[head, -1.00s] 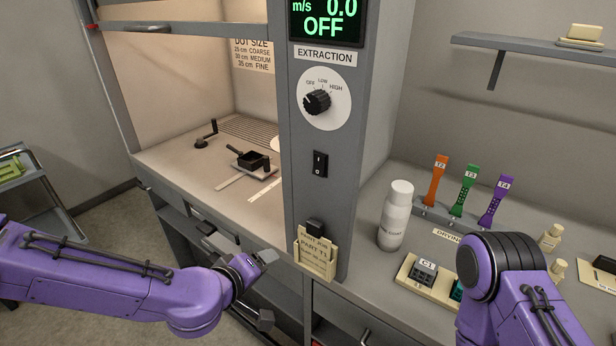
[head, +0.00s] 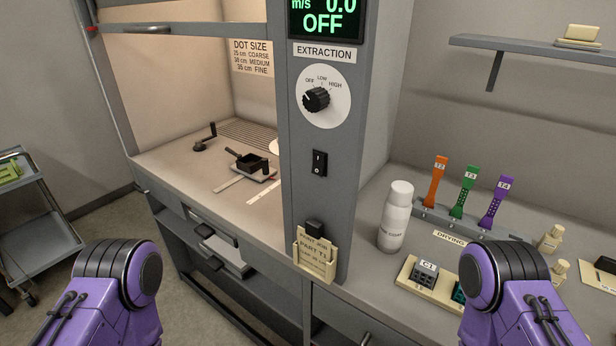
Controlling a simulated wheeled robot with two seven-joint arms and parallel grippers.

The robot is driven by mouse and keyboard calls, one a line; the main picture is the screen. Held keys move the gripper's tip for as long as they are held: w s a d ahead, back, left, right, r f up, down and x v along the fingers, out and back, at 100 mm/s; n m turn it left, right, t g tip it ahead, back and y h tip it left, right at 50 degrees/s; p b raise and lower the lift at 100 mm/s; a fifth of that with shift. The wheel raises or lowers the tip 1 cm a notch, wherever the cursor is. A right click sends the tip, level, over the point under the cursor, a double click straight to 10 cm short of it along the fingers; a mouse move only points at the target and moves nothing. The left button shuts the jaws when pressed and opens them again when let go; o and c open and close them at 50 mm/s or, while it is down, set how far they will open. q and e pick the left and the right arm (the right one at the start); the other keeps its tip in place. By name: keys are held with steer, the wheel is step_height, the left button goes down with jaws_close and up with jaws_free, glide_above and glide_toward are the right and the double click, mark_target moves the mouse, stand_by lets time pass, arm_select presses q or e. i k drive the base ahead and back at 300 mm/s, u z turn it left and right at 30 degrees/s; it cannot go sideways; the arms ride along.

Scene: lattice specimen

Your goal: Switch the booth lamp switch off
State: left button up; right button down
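The booth lamp switch looks to be the small black rocker switch (head: 319,163) on the grey column of the booth, below the extraction dial (head: 317,98). Nothing touches it. The inside of the booth (head: 185,90) looks warmly lit. My purple left arm shows at the bottom left and my purple right arm at the bottom right. Both grippers are out of the picture, and both arms are well apart from the switch.
A card holder (head: 315,258) sticks out low on the column. A white bottle (head: 395,216) and a rack with orange, green and purple pieces (head: 470,192) stand on the right counter. A display reading OFF (head: 325,20) tops the column. A trolley (head: 38,225) stands at the left.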

mark_target(318, 167)
steer(key=k, duration=1.3)
steer(key=z, duration=0.05)
steer(key=i, duration=0.75)
steer(key=u, duration=0.6)
